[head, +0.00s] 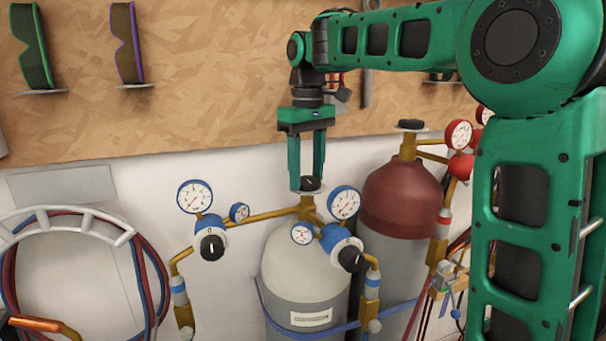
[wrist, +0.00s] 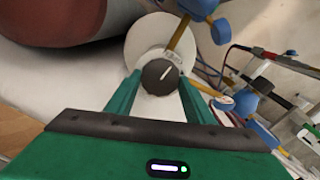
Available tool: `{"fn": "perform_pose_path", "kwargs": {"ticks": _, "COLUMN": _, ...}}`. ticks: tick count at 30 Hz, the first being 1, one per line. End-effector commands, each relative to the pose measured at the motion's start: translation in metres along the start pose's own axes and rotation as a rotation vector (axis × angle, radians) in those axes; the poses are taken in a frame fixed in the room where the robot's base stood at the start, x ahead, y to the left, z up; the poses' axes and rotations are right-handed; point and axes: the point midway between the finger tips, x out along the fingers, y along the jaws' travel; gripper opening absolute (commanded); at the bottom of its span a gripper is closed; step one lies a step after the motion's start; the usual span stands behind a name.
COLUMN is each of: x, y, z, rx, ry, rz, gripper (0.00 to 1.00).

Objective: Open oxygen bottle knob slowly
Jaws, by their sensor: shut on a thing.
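The oxygen bottle (head: 305,270) is a grey cylinder with a pale top, standing at the centre of the head view. Its black knob (head: 310,184) sits on top of the brass valve. In the wrist view the knob (wrist: 160,77) is round with a white line across its face. My gripper (head: 308,180) points straight down from above. Its two green fingers are shut on the knob, one on either side, also in the wrist view (wrist: 158,82). The bottle's pale top (wrist: 146,45) shows behind the knob in the wrist view.
Gauges with blue regulators (head: 210,222) flank the valve on both sides. A red-topped cylinder (head: 402,195) stands close on the right. Coiled hoses (head: 150,265) hang at left. A chipboard panel (head: 210,70) with glasses is behind. Open space lies left of my gripper.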

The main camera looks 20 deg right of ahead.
Motion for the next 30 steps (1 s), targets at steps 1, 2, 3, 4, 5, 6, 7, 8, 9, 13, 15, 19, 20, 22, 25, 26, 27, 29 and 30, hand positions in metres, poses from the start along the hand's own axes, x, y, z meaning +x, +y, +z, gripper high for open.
{"fn": "perform_pose_path", "kwargs": {"ticks": 1, "x": 0.0013, "y": 0.001, "z": -0.001, "rx": -0.021, "ry": 0.0, "rz": 0.0, "gripper": 0.25}}
{"fn": "perform_pose_path", "kwargs": {"ticks": 2, "x": 0.0013, "y": 0.001, "z": -0.001, "rx": -0.035, "ry": 0.0, "rz": 0.0, "gripper": 0.25}}
{"fn": "perform_pose_path", "kwargs": {"ticks": 3, "x": 0.0013, "y": 0.0011, "z": -0.0009, "rx": -0.052, "ry": 0.0, "rz": 0.0, "gripper": 0.25}}
{"fn": "perform_pose_path", "kwargs": {"ticks": 4, "x": 0.0013, "y": 0.0013, "z": -0.0009, "rx": -0.062, "ry": 0.0, "rz": 0.0, "gripper": 0.25}}
{"fn": "perform_pose_path", "kwargs": {"ticks": 5, "x": 0.0013, "y": 0.0014, "z": -0.0008, "rx": -0.072, "ry": 0.0, "rz": 0.0, "gripper": 0.25}}
{"fn": "perform_pose_path", "kwargs": {"ticks": 6, "x": 0.0013, "y": 0.0015, "z": -0.0008, "rx": -0.085, "ry": 0.0, "rz": 0.0, "gripper": 0.25}}
{"fn": "perform_pose_path", "kwargs": {"ticks": 7, "x": 0.0013, "y": 0.0015, "z": -0.0007, "rx": -0.092, "ry": 0.0, "rz": 0.0, "gripper": 0.25}}
{"fn": "perform_pose_path", "kwargs": {"ticks": 8, "x": 0.0013, "y": 0.0015, "z": -0.0007, "rx": -0.099, "ry": 0.0, "rz": 0.0, "gripper": 0.25}}
{"fn": "perform_pose_path", "kwargs": {"ticks": 9, "x": 0.0013, "y": 0.0015, "z": -0.0007, "rx": -0.107, "ry": 0.0, "rz": 0.0, "gripper": 0.25}}
{"fn": "perform_pose_path", "kwargs": {"ticks": 13, "x": 0.0013, "y": 0.0015, "z": -0.0007, "rx": -0.123, "ry": 0.0, "rz": 0.0, "gripper": 0.25}}
{"fn": "perform_pose_path", "kwargs": {"ticks": 15, "x": 0.0013, "y": 0.0016, "z": -0.0006, "rx": -0.126, "ry": 0.0, "rz": 0.0, "gripper": 0.25}}
{"fn": "perform_pose_path", "kwargs": {"ticks": 19, "x": 0.0013, "y": 0.0017, "z": -0.0006, "rx": -0.126, "ry": -0.001, "rz": 0.0, "gripper": 0.25}}
{"fn": "perform_pose_path", "kwargs": {"ticks": 20, "x": 0.0014, "y": 0.0017, "z": -0.0006, "rx": -0.126, "ry": -0.001, "rz": 0.0, "gripper": 0.25}}
{"fn": "perform_pose_path", "kwargs": {"ticks": 22, "x": 0.0014, "y": 0.0018, "z": -0.0005, "rx": -0.125, "ry": -0.001, "rz": 0.0, "gripper": 0.25}}
{"fn": "perform_pose_path", "kwargs": {"ticks": 25, "x": 0.0014, "y": 0.0019, "z": -0.0005, "rx": -0.125, "ry": -0.001, "rz": 0.0, "gripper": 0.25}}
{"fn": "perform_pose_path", "kwargs": {"ticks": 26, "x": 0.0014, "y": 0.0019, "z": -0.0004, "rx": -0.125, "ry": -0.001, "rz": 0.0, "gripper": 0.55}}
{"fn": "perform_pose_path", "kwargs": {"ticks": 27, "x": 0.0013, "y": 0.0018, "z": -0.0003, "rx": -0.125, "ry": -0.001, "rz": 0.0, "gripper": 0.65}}
{"fn": "perform_pose_path", "kwargs": {"ticks": 29, "x": 0.001, "y": 0.0015, "z": -0.0002, "rx": -0.125, "ry": -0.001, "rz": 0.0, "gripper": 0.67}}
{"fn": "perform_pose_path", "kwargs": {"ticks": 30, "x": 0.0008, "y": 0.0012, "z": -0.0001, "rx": -0.126, "ry": -0.001, "rz": 0.0, "gripper": 0.67}}
